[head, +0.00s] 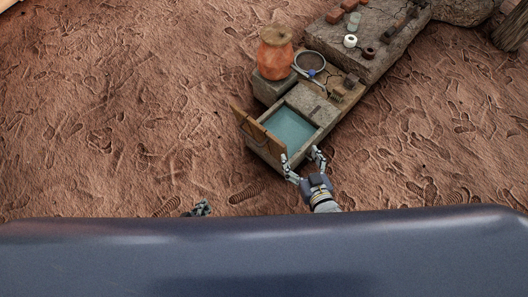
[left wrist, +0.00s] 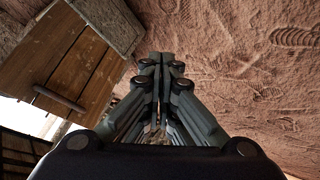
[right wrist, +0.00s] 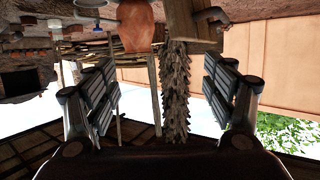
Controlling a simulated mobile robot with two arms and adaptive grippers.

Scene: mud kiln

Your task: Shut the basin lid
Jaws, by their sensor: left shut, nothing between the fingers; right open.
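The basin (head: 318,141) is a stone-walled trough with blue-green water in it, in the middle of the head view. Its wooden lid (head: 259,131) stands raised at the left side, leaving the water uncovered. In the left wrist view the plank lid (left wrist: 75,65) shows a bar handle (left wrist: 58,98). My left gripper (head: 201,208) is low and left of the basin, partly hidden by my body; its fingers (left wrist: 160,62) are together and empty, apart from the lid. My right gripper (head: 300,153) is open at the basin's near end, its fingers (right wrist: 160,63) apart.
An orange clay pot (head: 276,55) stands on a block behind the basin. A round sieve-like dish (head: 309,61) is beside it. A stone slab (head: 370,40) with small items lies at the back right. Footprinted mud ground is free on both sides.

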